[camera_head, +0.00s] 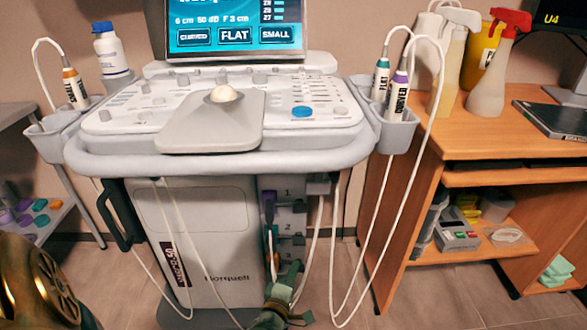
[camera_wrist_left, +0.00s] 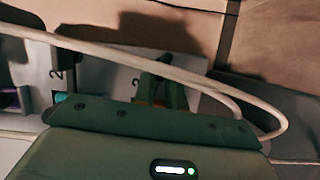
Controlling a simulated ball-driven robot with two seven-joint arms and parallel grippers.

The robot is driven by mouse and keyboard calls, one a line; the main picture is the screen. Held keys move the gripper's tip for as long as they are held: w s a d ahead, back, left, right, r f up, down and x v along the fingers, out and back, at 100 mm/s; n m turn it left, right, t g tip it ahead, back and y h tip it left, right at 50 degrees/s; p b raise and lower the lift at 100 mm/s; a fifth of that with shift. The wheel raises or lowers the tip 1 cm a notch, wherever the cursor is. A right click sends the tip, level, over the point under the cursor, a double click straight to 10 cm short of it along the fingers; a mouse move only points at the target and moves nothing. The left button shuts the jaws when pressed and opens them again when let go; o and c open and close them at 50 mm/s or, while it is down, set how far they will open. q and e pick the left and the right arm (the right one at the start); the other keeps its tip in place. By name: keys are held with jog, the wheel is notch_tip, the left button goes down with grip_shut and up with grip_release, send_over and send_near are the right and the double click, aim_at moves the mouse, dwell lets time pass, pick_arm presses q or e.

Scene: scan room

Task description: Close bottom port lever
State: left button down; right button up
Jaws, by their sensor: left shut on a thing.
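The port panel (camera_head: 290,215) is on the front of the scanner cart, with ports numbered from the top down. A purple plug (camera_head: 268,207) sits in the top port and a teal-tipped plug (camera_head: 271,242) in the one below. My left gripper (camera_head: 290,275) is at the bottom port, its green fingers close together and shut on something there. The wrist view shows the fingers (camera_wrist_left: 162,90) against the panel, with a bit of orange at their base. My right gripper is not in view.
White cables (camera_head: 335,250) hang in front of the cart, and one crosses over the gripper in the wrist view (camera_wrist_left: 150,58). A wooden desk (camera_head: 420,190) stands at the right and a grey shelf (camera_head: 35,110) at the left. The cart handle (camera_head: 220,165) overhangs the panel.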

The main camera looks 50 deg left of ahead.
pick_arm(q)
jog(key=shift+s+a+f, duration=0.1)
jog(key=shift+s+f, duration=0.15)
jog(key=shift+f, duration=0.05)
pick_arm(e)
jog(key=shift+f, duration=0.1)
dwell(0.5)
pick_arm(q)
jog(key=c, duration=1.5)
grip_release()
jog(key=shift+a, duration=0.1)
jog(key=shift+r, duration=0.1)
